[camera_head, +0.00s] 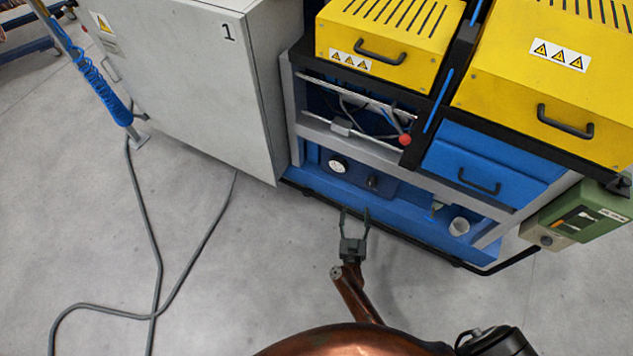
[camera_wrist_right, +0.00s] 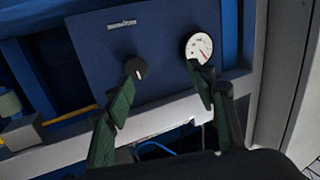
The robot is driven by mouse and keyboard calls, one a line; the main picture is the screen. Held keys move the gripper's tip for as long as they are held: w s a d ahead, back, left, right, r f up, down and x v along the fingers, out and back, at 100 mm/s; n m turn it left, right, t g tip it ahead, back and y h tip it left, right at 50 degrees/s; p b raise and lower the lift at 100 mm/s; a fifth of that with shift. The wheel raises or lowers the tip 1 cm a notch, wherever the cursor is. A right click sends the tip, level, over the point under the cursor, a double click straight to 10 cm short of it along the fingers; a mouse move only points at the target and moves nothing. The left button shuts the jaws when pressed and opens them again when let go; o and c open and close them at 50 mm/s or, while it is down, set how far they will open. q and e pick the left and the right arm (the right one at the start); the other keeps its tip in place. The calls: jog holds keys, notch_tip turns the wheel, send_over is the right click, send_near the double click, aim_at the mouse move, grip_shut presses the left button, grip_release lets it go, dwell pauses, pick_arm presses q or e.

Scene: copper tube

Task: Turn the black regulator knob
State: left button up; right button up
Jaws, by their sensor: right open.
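The black regulator knob (camera_head: 373,181) sits on the dark blue panel low in the machine, right of a round white gauge (camera_head: 338,164). My right gripper (camera_head: 355,212) is open and empty, in front of the panel and apart from the knob in the head view. In the right wrist view the knob (camera_wrist_right: 136,67) shows just beyond the tip of the left finger, not centred between the fingers (camera_wrist_right: 163,82). The gauge (camera_wrist_right: 197,46) lies behind the right fingertip there, which covers its lower edge. My left gripper is not in view.
A grey cabinet (camera_head: 190,80) stands left of the machine. A grey frame rail (camera_head: 400,150) runs above the panel, with a red ball-ended lever (camera_head: 405,140) over it. Grey cables (camera_head: 145,210) lie on the open floor at left.

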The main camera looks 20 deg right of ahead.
aim_at(370, 186)
pick_arm(q)
notch_tip(370, 186, up, 5)
jog(key=w+b, duration=0.2)
jog(key=b, duration=0.3)
pick_arm(e)
jog(key=w+d+m+g+h, duration=0.1)
jog(key=w+d, duration=0.1)
jog(key=w+d+m+g+h+b, duration=0.1)
jog(key=w+d+m+h, duration=0.1)
jog(key=d, duration=0.1)
jog(key=w+d+r+m+g+h+b, duration=0.1)
jog(key=w+d+m+h, duration=0.1)
jog(key=d, duration=0.1)
jog(key=shift+w+g, duration=0.35)
jog(key=shift+g, duration=0.05)
jog(key=shift+b+x, duration=0.4)
jog(key=shift+x, duration=0.5)
pick_arm(q)
jog(key=w+d+f+t+h, duration=0.1)
jog(key=w+d+f+t, duration=0.1)
jog(key=w+d+f, duration=0.2)
jog(key=shift+w+d+f+t, duration=0.15)
jog(key=shift+w+d+t, duration=0.05)
jog(key=shift+w+t, duration=0.2)
pick_arm(e)
jog(key=shift+r, duration=0.15)
